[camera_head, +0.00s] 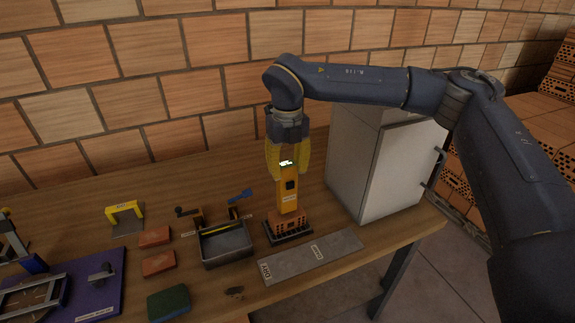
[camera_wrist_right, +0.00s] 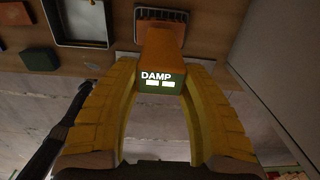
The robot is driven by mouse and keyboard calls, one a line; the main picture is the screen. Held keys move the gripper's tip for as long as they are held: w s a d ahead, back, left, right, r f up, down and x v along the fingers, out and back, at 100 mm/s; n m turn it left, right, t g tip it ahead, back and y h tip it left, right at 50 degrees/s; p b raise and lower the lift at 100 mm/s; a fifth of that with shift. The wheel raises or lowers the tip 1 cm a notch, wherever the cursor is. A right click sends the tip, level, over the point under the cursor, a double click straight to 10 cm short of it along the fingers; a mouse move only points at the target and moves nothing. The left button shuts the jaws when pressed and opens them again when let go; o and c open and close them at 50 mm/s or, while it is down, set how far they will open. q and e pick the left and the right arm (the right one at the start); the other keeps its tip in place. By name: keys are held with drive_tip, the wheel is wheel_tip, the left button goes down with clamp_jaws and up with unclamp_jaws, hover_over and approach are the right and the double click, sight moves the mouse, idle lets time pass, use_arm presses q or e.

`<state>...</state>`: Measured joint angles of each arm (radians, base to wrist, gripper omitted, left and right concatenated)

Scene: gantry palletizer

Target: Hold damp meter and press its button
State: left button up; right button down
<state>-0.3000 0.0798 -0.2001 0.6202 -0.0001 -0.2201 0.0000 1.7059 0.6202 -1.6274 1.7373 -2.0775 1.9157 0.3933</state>
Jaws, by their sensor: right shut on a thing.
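The damp meter (camera_head: 288,192) is an orange-yellow handheld device with a dark button or window on its front. It stands upright at a perforated brick on a dark tray (camera_head: 289,231); I cannot tell whether it touches the brick. My right gripper (camera_head: 287,165) comes from above, its yellow fingers shut on the meter's upper end. In the right wrist view the meter (camera_wrist_right: 163,50) lies between both fingers, and its lit display reads "DAMP" with two pale blocks below. The right gripper (camera_wrist_right: 163,88) hides part of the meter's sides. My left gripper is not in view.
A metal tray (camera_head: 226,244) stands left, with red blocks (camera_head: 158,263) and a green block (camera_head: 168,303) beyond. A white cabinet (camera_head: 378,165) stands close on the right. A purple board (camera_head: 95,285) fills the left front.

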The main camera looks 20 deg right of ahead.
drive_tip(key=shift+f, duration=0.95)
idle(0.4)
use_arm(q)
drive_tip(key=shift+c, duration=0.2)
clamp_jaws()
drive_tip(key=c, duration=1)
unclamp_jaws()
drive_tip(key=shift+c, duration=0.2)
